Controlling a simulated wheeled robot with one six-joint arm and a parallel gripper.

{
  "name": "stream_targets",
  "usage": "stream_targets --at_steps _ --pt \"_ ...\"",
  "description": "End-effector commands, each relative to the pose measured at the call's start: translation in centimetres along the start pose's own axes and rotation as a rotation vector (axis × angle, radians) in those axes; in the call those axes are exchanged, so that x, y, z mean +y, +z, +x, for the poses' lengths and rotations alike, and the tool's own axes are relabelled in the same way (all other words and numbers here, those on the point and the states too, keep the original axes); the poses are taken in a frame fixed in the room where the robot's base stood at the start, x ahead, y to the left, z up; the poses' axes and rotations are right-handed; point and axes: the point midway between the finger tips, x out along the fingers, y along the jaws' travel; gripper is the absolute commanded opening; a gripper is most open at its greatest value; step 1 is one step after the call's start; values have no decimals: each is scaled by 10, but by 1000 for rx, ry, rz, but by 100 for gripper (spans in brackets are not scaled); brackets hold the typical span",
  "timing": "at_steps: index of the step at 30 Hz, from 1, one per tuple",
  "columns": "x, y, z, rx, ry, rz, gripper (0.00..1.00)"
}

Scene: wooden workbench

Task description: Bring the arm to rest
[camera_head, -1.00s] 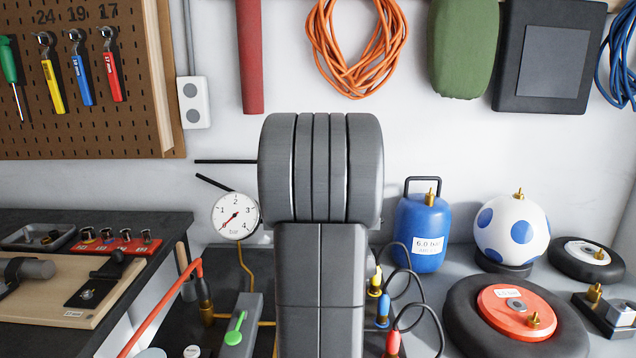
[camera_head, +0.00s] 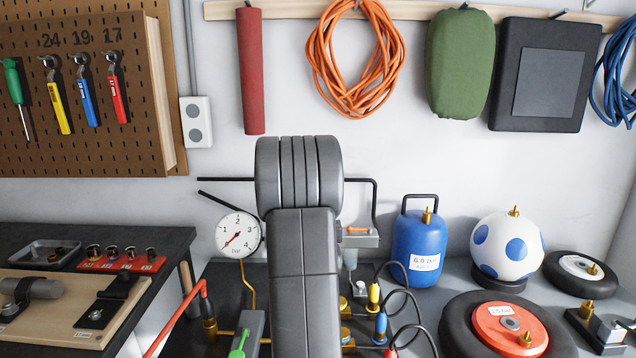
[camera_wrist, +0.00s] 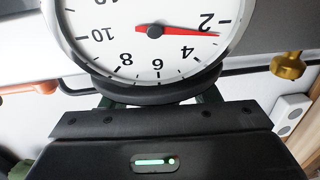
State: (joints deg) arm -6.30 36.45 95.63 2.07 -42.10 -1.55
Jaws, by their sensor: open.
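My arm (camera_head: 303,250) stands upright in the middle of the head view and hides my gripper there. In the wrist view my gripper (camera_wrist: 157,100) shows as a dark body with a small green light. Its fingers are mostly hidden behind a large round gauge, and the jaws are open. The gauge (camera_wrist: 140,60) has a white dial, appears upside down and has its red needle near 2. It is close in front of the gripper body; I cannot tell whether it touches the fingers.
A bar gauge (camera_head: 238,234) is left of my arm. An orange-handled valve (camera_head: 358,238), a blue tank (camera_head: 418,250), a spotted ball (camera_head: 507,247) and a wheel with a red hub (camera_head: 508,328) are at right. Tools hang on a pegboard (camera_head: 80,150) at left.

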Motion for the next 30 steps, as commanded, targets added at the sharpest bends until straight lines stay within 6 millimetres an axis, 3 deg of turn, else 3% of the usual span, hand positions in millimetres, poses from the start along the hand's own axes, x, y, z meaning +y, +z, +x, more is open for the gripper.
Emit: stream_targets --at_steps 30 --pt "5 -5 0 -1 302 -1 55"
